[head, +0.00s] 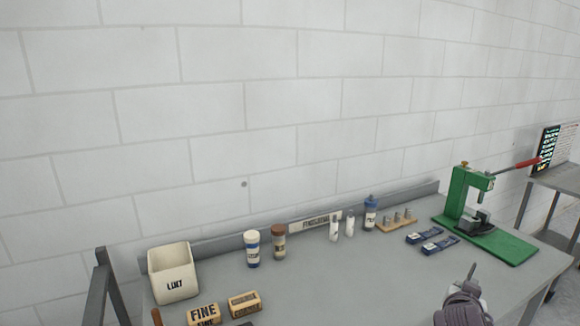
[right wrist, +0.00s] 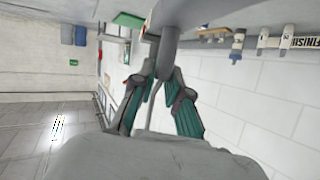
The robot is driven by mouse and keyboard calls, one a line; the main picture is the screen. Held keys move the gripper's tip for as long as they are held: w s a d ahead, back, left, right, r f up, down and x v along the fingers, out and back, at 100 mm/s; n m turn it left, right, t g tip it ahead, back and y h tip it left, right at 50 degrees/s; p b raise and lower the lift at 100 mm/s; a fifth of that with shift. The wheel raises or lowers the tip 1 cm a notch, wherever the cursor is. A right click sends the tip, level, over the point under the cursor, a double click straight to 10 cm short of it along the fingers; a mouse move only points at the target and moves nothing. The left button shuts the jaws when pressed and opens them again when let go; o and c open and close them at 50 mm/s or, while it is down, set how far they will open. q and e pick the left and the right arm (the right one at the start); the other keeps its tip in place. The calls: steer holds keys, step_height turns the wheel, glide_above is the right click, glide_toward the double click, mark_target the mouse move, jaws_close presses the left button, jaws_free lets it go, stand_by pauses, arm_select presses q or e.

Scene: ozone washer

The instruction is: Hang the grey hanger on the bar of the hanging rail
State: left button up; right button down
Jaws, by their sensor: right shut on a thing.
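In the right wrist view, my right gripper (right wrist: 159,72) is shut on the grey hanger (right wrist: 170,35). A thick grey part of the hanger runs up from the fingertips and out of the top of the frame. A thin grey rod shows between the teal-padded fingers. In the head view, part of my right arm's grey end (head: 463,305) shows at the bottom right, over the bench's front; its fingers are not clear there. My left gripper is not in view. I cannot identify the hanging rail or its bar in either view.
A grey workbench (head: 330,285) stands along a white block wall. It bears a cream LINT bin (head: 172,272), several bottles, a FINE block (head: 204,314), blue packets and a green press (head: 468,205). A dark grey frame (head: 104,285) stands at the bench's left end.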

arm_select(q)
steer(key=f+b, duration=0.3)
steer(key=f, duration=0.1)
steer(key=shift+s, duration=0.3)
arm_select(e)
steer(key=s+a+f+n+t+y, duration=0.1)
steer(key=s+a+f+n+y, duration=0.1)
steer(key=s+a, duration=0.4)
steer(key=s+a+f+n+t+y, duration=0.1)
steer(key=s+a+n+y, duration=0.4)
steer(key=a, duration=0.8)
steer(key=shift+s+a+f+t+y, duration=0.15)
steer(key=shift+s+f+t+y, duration=0.25)
steer(key=shift+s+f, duration=0.5)
